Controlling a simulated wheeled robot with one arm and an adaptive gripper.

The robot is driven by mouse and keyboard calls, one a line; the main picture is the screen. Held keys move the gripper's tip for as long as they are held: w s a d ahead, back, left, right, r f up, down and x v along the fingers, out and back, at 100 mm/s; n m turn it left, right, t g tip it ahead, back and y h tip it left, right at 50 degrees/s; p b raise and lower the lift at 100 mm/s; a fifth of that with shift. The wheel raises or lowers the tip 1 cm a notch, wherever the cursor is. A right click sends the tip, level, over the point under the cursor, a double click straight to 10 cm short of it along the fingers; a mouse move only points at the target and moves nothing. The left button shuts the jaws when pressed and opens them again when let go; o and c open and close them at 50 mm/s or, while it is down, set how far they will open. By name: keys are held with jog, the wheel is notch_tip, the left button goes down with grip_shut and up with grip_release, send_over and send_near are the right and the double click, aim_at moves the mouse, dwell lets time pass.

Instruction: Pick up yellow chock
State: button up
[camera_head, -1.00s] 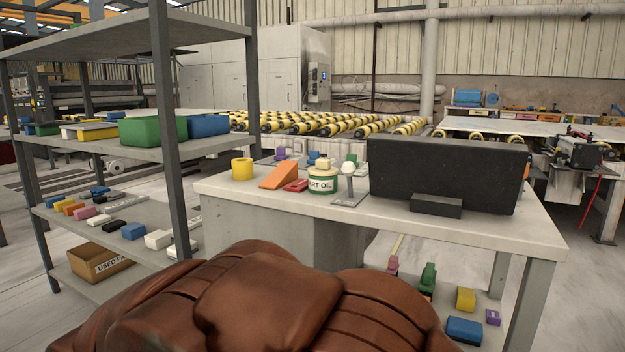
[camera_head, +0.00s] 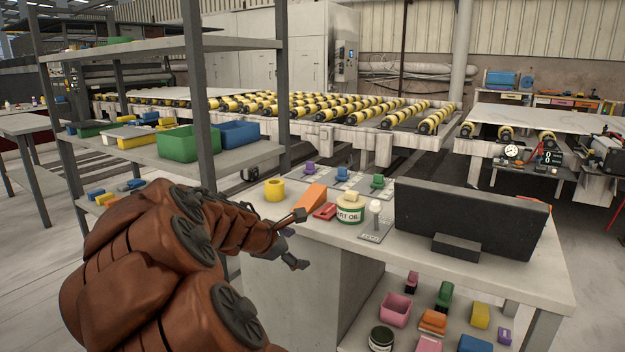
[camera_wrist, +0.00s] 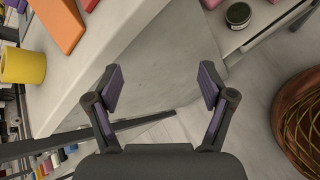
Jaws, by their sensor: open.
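No piece is clearly a yellow chock. A yellow block (camera_head: 480,315) sits on the low shelf under the table, at the right. A pale yellow block (camera_head: 350,197) lies on the oil tin on the tabletop. An orange wedge (camera_head: 306,199) lies on the tabletop near a hollow yellow cylinder (camera_head: 274,189); the wrist view shows the wedge (camera_wrist: 58,22) and the cylinder (camera_wrist: 22,66) at upper left. My gripper (camera_head: 297,240) is open and empty by the table's left front edge. Both fingers (camera_wrist: 160,88) show in the wrist view with nothing between them.
The tabletop (camera_head: 400,258) carries an oil tin (camera_head: 350,213), a red piece (camera_head: 325,211) and a black panel (camera_head: 470,218). The low shelf holds a pink bin (camera_head: 395,309), a dark jar (camera_head: 381,339) and several blocks. A shelf rack (camera_head: 199,100) stands at left.

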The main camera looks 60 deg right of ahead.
aim_at(311, 195)
jog(key=w+d+r+n+h+p, duration=0.1)
jog(key=w+d+r+n, duration=0.1)
jog(key=d, duration=0.1)
jog(key=w+d+r+n+t+h+p, duration=0.1)
jog(key=w+d+r+n+p, duration=0.1)
jog(key=d+r+n, duration=0.1)
jog(key=w+d+r+n+p, duration=0.2)
jog(key=d+r+n, duration=0.1)
jog(key=d, duration=0.2)
jog(key=shift+w+d+r+h, duration=0.1)
jog(key=shift+w+h, duration=0.15)
jog(key=shift+h, duration=0.15)
jog(key=shift+w+d+n+t, duration=0.2)
jog(key=shift+d+n+t, duration=0.2)
jog(key=shift+d, duration=0.05)
jog(key=shift+x, duration=1)
jog(key=d+f, duration=0.2)
jog(key=d, duration=0.1)
jog(key=shift+w+f, duration=0.1)
jog(key=shift+x, duration=0.75)
jog(key=c, duration=1.3)
